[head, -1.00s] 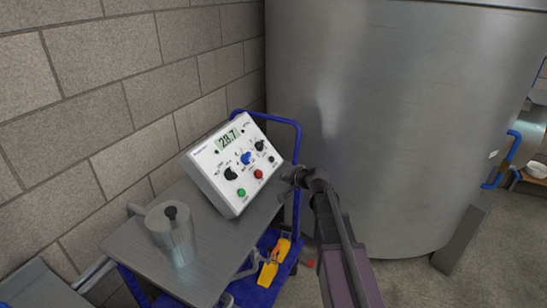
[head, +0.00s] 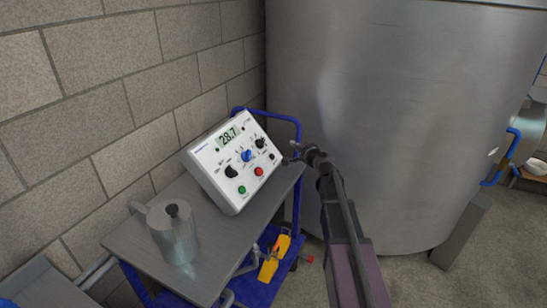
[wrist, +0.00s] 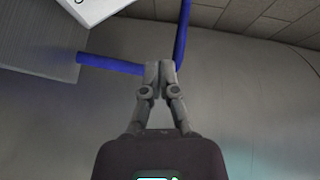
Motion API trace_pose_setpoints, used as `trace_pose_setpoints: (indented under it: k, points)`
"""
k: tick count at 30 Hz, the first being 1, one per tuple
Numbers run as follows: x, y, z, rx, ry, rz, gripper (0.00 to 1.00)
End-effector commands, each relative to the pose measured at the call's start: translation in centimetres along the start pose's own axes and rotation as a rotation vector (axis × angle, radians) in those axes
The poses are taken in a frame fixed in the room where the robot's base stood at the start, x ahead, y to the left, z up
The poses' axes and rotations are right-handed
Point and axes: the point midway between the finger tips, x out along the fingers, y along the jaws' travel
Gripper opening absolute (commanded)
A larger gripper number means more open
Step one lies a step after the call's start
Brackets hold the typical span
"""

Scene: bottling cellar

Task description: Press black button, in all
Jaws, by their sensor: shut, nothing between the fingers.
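The white control box (head: 207,176) stands on the cart with its sloped panel showing 28.7. A small black button (head: 272,156) is at the panel's right edge. It is small, and I cannot tell its shape well. Larger black knobs sit at the panel's lower left (head: 231,171) and upper right (head: 260,143). A blue knob (head: 247,155), a red button (head: 258,171) and a green button (head: 242,189) are also there. My gripper (head: 287,160) is shut and empty, just right of the box, seemingly apart from it. In the wrist view its fingertips (wrist: 160,68) are together; only a box corner (wrist: 98,8) shows.
The cart (head: 226,236) has a blue rail (head: 298,133) close to my gripper. A metal jug (head: 174,238) stands on the cart's front left. A yellow tool (head: 272,262) lies on the lower shelf. A large steel tank (head: 390,120) is behind, a block wall left.

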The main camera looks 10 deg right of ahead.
Motion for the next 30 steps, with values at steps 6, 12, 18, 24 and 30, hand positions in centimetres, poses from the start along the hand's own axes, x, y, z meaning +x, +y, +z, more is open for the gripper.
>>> trace_pose_setpoints:
  k: [6,12,18,24,30]
  points:
    - [0.6,0.5,0.4,0.0,-0.001,0.0,0.0]
    - [1.7,1.4,1.1,0.0,-0.001,0.0,0.0]
    - [3.1,2.5,2.2,-0.002,-0.001,0.001,0.0]
    - [4.6,3.5,3.3,0.0,-0.001,0.0,0.0]
    - [5.6,4.3,4.0,-0.001,-0.001,0.001,0.0]
